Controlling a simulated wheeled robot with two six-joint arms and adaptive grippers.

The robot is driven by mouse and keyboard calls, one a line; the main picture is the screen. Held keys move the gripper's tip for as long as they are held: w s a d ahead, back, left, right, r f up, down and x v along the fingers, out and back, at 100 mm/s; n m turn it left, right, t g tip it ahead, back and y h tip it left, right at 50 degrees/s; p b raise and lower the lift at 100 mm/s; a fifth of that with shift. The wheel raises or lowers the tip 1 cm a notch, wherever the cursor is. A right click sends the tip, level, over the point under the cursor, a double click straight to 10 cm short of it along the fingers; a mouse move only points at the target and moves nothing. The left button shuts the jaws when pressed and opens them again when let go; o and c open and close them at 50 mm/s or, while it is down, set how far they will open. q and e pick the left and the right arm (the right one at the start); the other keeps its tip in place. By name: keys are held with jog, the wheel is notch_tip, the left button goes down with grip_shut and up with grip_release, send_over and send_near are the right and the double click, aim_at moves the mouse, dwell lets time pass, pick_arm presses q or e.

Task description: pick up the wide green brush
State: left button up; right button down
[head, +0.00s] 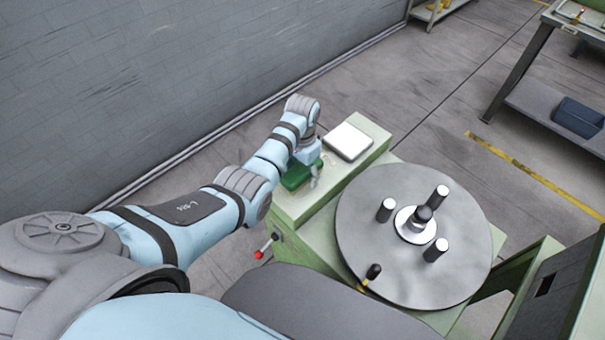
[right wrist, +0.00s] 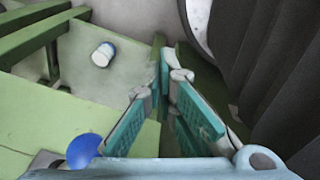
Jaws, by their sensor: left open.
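The wide green brush (head: 296,178) lies on the near left part of the pale green machine top in the head view. My left gripper (head: 314,173) is over its right part, open, pointing down. The gripper and wrist hide part of the brush, and I cannot tell whether the fingers touch it. My right gripper (right wrist: 163,84) shows in the right wrist view, its teal-padded fingers apart, with nothing clearly held between them. The brush is not recognisable in that view.
A white-topped box (head: 348,141) sits just right of the left gripper on the machine. A red-knobbed lever (head: 259,254) sticks out in front. A blue ball (right wrist: 84,151) and white cylinder (right wrist: 103,54) show below the right wrist.

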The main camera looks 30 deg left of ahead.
pick_arm(q)
jog(key=shift+s+r, duration=0.15)
jog(key=shift+r, duration=0.05)
jog(key=c, duration=1.3)
pick_arm(e)
jog(key=shift+s, duration=0.4)
jog(key=shift+r, duration=0.1)
